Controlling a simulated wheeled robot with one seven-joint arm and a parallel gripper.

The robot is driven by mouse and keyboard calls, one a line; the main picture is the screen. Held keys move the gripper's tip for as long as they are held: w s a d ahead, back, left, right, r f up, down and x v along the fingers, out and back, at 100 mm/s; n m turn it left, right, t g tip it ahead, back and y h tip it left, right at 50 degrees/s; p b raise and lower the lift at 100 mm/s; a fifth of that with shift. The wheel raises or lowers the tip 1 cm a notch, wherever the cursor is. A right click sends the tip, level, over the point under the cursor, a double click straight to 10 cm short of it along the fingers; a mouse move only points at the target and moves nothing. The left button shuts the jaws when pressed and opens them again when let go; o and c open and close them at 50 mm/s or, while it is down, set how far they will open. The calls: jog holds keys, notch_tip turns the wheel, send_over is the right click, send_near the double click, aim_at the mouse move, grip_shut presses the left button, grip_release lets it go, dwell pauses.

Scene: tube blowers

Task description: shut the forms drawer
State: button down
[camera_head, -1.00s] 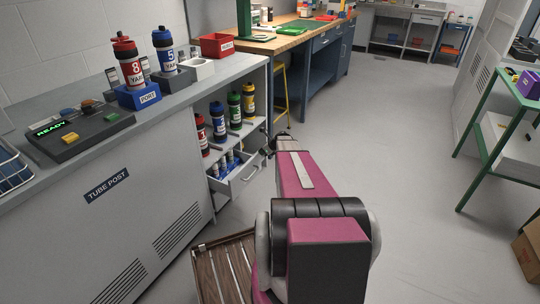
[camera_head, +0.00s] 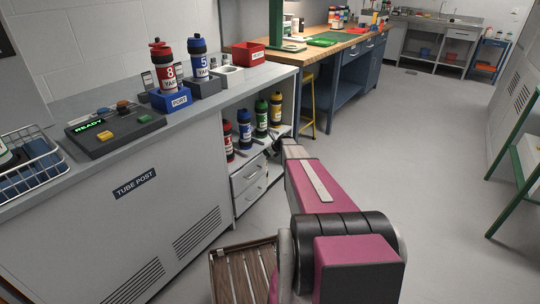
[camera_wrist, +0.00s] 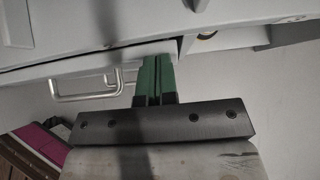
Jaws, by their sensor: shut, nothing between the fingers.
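The drawer unit sits in the grey tube post cabinet, under the shelf of bottles. Its upper drawer (camera_head: 248,174) looks flush, or nearly so, with the lower drawer (camera_head: 251,194). No open drawer interior shows. I cannot read a label that tells which is the forms drawer. My gripper (camera_wrist: 157,66) is shut and empty, with its green fingers up against or very near a pale front in the wrist view. A metal bar handle (camera_wrist: 85,95) shows left of the fingers. In the head view my arm's end is beside the drawers and hides the fingertips.
Several colored bottles (camera_head: 261,117) stand on the shelf above the drawers. The cabinet top holds a control box (camera_head: 115,130), a blue port block (camera_head: 170,100) and a wire basket (camera_head: 28,165). A yellow stool (camera_head: 308,105) stands behind. The floor (camera_head: 430,200) to the right is clear.

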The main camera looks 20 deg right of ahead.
jog(key=shift+w+a, duration=0.15)
jog(key=shift+w, duration=0.05)
dwell(0.3)
jog(key=shift+s, duration=0.1)
jog(key=s+d+f+v, duration=0.1)
jog(key=s+f+v, duration=0.1)
jog(key=v, duration=1.1)
jog(key=s+a+r+n+g+h, duration=0.2)
jog(key=s+a+n, duration=0.4)
jog(key=s+n, duration=0.3)
jog(key=s+a+r+n+g+h, duration=0.1)
jog(key=s+a+r+n+g, duration=0.1)
jog(key=s+a+n, duration=0.5)
jog(key=s+a+r+n+g+h, duration=0.2)
jog(key=s+a+n, duration=0.5)
jog(key=s+n, duration=0.5)
jog(key=s+g, duration=0.1)
jog(key=s, duration=0.4)
jog(key=shift+a+h, duration=0.2)
jog(key=shift+h, duration=0.1)
jog(key=shift+r, duration=0.1)
